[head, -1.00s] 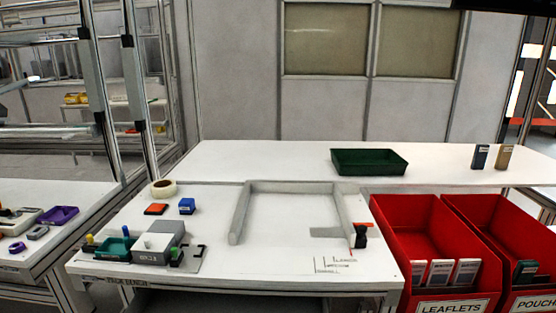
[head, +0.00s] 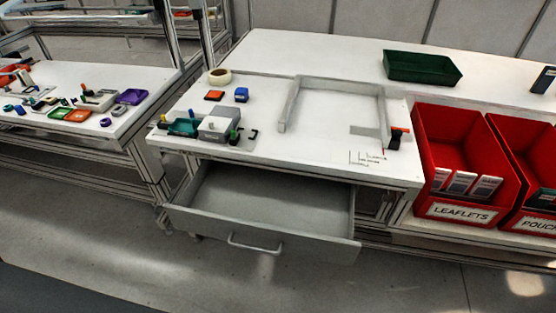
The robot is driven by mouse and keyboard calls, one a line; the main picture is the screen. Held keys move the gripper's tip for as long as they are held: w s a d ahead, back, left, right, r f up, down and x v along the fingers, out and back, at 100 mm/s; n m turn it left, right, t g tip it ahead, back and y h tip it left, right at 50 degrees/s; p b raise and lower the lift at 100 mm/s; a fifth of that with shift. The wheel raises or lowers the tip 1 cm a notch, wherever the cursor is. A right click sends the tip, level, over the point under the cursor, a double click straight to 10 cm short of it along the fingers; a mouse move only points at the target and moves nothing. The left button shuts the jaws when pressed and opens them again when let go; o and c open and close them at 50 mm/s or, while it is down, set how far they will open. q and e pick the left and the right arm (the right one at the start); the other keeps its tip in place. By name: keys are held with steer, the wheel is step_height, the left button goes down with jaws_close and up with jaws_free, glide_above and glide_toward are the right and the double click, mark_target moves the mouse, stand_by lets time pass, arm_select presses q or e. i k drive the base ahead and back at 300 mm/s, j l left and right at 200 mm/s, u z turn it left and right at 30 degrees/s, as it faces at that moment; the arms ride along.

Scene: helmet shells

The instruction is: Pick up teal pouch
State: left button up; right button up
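A dark teal-looking pouch (head: 545,198) stands in the front of the red bin labelled for pouches (head: 540,222), at the right edge of the head view. The picture edge cuts off part of the bin. Its exact colour is hard to tell in the shade. Neither of my grippers shows in the head view.
A red leaflets bin (head: 461,211) with white packs stands left of the pouch bin. A drawer (head: 270,205) sticks out open below the white workbench (head: 300,146). A green tray (head: 423,67) and a dark packet (head: 543,80) are on the back table. Floor in front is clear.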

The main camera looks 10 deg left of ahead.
mark_target(541, 197)
steer(key=z, duration=1.55)
steer(key=i+z, duration=0.2)
steer(key=i, duration=1.5)
